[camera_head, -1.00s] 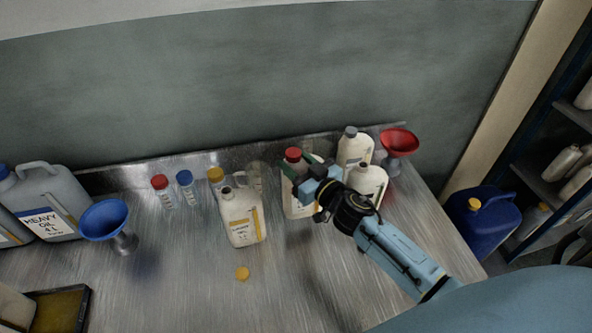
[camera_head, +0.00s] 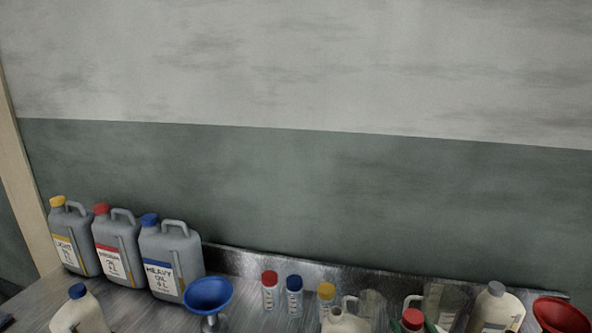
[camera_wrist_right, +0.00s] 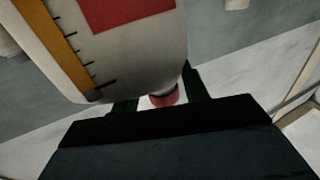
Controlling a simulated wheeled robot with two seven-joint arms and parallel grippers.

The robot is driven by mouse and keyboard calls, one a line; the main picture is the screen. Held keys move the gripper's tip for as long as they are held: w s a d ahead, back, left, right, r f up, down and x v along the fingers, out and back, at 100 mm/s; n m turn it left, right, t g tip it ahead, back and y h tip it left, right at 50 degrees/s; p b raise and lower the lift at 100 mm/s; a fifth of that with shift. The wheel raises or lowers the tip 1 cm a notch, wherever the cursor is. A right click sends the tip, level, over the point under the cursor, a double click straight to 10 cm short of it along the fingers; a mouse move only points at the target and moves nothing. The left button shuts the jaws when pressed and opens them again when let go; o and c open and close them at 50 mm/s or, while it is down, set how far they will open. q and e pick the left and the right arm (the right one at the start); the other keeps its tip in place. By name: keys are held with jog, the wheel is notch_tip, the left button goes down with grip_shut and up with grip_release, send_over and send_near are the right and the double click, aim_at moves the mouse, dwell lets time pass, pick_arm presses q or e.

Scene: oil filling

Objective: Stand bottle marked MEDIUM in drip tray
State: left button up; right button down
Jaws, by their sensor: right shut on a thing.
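A cream bottle with a red cap (camera_head: 412,319) shows at the bottom edge of the head view, mostly cut off. Green parts of my right gripper (camera_head: 416,326) show on both sides of it. In the right wrist view the bottle body (camera_wrist_right: 115,60) fills the upper left, with a red label patch and a yellow scale strip; no wording is readable. The red cap also shows there (camera_wrist_right: 165,98), between the dark fingers of my gripper (camera_wrist_right: 162,103), which is shut on the bottle. The drip tray is out of view. My left gripper is not in view.
Grey jugs marked light, medium (camera_head: 117,255) and heavy (camera_head: 172,265) stand at the back left. A blue funnel (camera_head: 208,295), small capped bottles (camera_head: 294,295), an open cream bottle (camera_head: 345,322), a grey-capped bottle (camera_head: 495,308) and a red funnel (camera_head: 560,316) line the bench. A blue-capped bottle (camera_head: 80,312) stands lower left.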

pick_arm(q)
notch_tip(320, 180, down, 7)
jog(key=b, duration=0.6)
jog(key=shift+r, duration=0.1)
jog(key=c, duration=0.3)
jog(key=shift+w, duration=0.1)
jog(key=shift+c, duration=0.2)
pick_arm(e)
jog(key=s, duration=0.1)
jog(key=s+a+f+m+h, duration=0.1)
jog(key=s, duration=0.1)
jog(key=s+f+h, duration=0.1)
jog(key=s, duration=0.1)
jog(key=shift+a+f, duration=0.1)
jog(key=shift+a, duration=0.2)
